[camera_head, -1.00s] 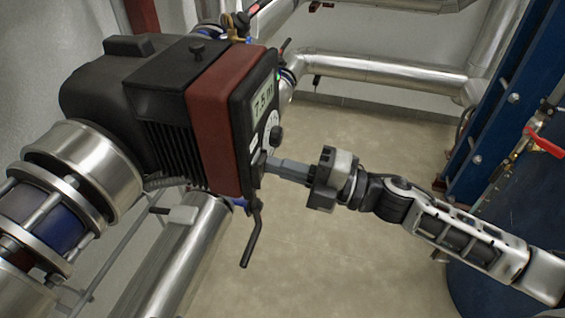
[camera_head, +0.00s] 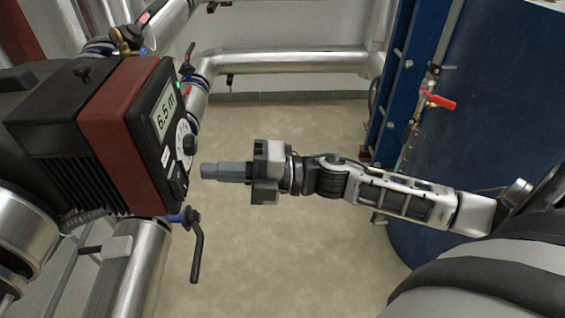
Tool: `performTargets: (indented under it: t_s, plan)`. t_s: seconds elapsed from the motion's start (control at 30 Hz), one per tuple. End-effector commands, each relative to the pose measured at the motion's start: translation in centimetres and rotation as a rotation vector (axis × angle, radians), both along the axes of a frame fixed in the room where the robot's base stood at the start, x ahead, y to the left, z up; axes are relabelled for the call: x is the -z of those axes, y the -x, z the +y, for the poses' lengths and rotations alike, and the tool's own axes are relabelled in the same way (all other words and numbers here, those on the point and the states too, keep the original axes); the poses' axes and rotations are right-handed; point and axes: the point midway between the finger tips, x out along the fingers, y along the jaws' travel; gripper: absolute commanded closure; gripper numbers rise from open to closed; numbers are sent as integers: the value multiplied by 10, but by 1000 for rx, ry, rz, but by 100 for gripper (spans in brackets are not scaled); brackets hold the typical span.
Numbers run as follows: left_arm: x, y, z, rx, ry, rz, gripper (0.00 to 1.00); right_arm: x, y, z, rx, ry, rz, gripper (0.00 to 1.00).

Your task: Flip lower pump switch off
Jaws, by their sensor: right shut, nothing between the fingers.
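The pump (camera_head: 125,135) is a black housing with a dark red front band at the left. My right gripper (camera_head: 204,171) is shut and empty. Its fingertips point left at the panel's lower part, with a small gap between them and the panel. My left gripper is not in view.
A black lever handle (camera_head: 197,245) hangs below the pump. Silver pipes run at the lower left and across the back (camera_head: 290,62). A blue frame and tank with a red valve handle (camera_head: 437,100) stand at the right. The floor between is clear.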

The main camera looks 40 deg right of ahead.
Motion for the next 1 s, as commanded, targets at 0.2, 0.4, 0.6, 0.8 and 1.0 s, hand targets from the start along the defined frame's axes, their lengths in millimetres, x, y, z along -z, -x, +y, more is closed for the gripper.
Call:
performTargets:
  t_s: [0.2,0.4,0.6,0.8,1.0]
  plan:
    - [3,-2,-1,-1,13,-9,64,-2,25,-39,-10,3,6,100]
    - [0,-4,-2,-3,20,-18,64,-8,43,-67,-10,1,5,100]
    - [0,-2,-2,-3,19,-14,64,-12,52,-83,-9,1,3,100]
    - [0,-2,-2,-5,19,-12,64,-13,55,-87,-11,0,0,100]
    - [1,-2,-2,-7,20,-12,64,-13,55,-87,-10,0,0,100]
